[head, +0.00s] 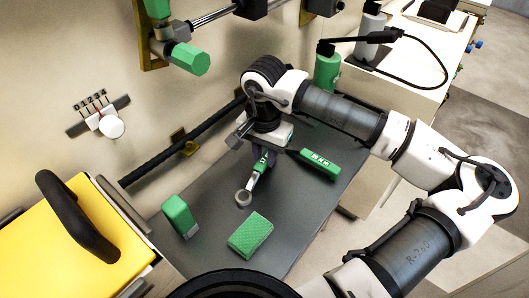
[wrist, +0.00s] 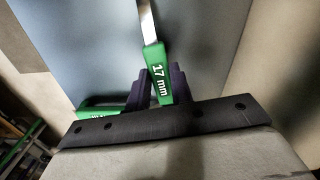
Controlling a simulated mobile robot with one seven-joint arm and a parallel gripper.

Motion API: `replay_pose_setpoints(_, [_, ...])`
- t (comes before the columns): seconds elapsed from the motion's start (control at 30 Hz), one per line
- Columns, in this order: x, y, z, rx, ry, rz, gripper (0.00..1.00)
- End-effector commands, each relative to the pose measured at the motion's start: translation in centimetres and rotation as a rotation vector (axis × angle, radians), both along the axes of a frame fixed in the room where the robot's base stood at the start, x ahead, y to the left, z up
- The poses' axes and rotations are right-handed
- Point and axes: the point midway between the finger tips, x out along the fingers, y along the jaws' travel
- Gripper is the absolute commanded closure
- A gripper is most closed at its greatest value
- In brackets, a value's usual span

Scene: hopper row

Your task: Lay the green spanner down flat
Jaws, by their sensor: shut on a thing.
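The green spanner (head: 257,176), marked 17 mm, has a steel shank and a ring end. My gripper (head: 263,156) is shut on its green handle, above the dark grey worktop (head: 215,240). In the head view the ring end points down and toward the front left; I cannot tell whether it touches the worktop. In the wrist view the spanner (wrist: 154,62) stands up from between the dark fingers of my gripper (wrist: 158,90), its steel shank running out of the top edge.
A green tool with a white label (head: 319,163) lies right of my gripper. A green pad (head: 250,235) and a green block with a grey end (head: 178,215) are at the front. A black rail (head: 180,143) runs along the wall. A yellow case (head: 60,240) stands left.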

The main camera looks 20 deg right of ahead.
Motion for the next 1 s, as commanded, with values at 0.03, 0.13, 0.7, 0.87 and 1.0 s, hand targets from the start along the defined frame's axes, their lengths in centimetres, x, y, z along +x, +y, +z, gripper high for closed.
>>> replay_pose_setpoints(0.03, [0.0,0.0,-0.1,0.0,0.0,0.0,1.0])
replay_pose_setpoints(0.13, [0.0,0.0,-0.4,0.0,0.0,0.0,1.0])
replay_pose_setpoints(0.7, [0.0,0.0,-1.1,0.0,0.0,0.0,1.0])
replay_pose_setpoints(0.87, [0.0,0.0,-1.1,0.0,0.0,0.0,0.64])
replay_pose_setpoints(1.0, [0.0,0.0,-1.1,0.0,0.0,0.0,0.53])
